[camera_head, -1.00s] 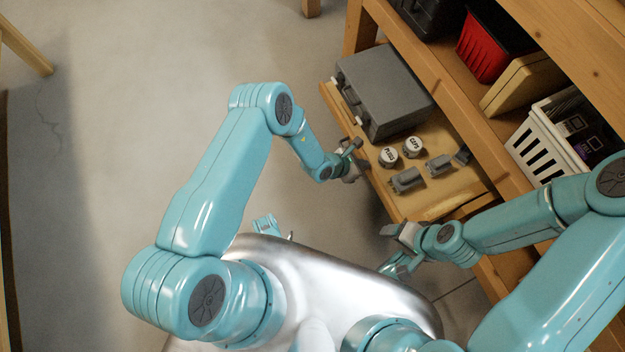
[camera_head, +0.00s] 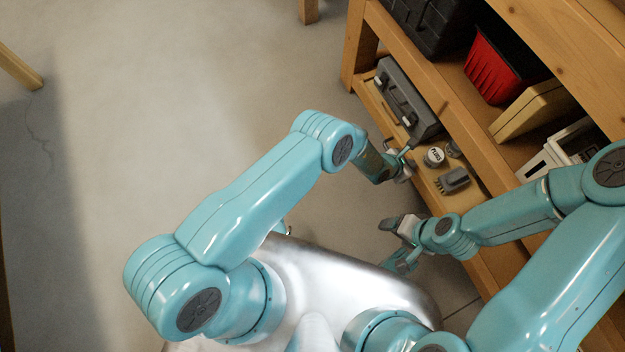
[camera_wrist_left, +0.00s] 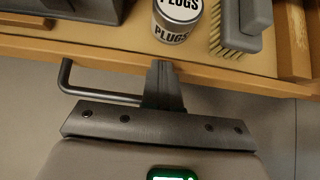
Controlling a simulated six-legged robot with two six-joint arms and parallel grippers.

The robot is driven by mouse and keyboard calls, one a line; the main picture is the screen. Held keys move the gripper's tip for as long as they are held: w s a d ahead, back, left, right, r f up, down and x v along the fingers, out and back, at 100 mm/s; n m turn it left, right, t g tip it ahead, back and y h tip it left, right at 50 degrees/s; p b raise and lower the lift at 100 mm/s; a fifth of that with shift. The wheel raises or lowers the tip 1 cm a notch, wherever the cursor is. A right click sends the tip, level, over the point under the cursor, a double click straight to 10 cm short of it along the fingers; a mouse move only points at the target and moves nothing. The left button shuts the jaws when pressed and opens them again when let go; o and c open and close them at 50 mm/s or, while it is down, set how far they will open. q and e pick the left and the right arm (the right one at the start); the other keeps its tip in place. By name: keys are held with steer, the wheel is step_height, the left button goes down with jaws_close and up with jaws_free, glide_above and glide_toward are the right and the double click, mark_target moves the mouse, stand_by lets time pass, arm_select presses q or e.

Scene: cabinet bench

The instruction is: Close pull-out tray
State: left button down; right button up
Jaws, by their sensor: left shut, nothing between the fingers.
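The wooden pull-out tray (camera_head: 428,188) sticks out only partly from the lower shelf of the bench. In the left wrist view its front edge (camera_wrist_left: 225,76) runs across the picture, with a dark bar handle (camera_wrist_left: 68,75) on the front. My left gripper (camera_head: 405,168) is at the tray's front; in the wrist view its fingers (camera_wrist_left: 163,82) are shut and empty, with tips at the front edge beside the handle. I cannot tell whether they touch. My right gripper (camera_head: 393,224) hangs near the tray's near end; its jaw state is unclear.
On the tray are a grey case (camera_head: 405,100), a "PLUGS" tin (camera_head: 434,157), another tin (camera_head: 454,148) and a grey brush (camera_head: 453,180).

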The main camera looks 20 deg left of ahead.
arm_select(q)
steer(key=shift+w+d, duration=0.25)
steer(key=shift+d, duration=0.2)
arm_select(e)
steer(key=shift+w+a, duration=0.1)
steer(key=shift+w, duration=0.05)
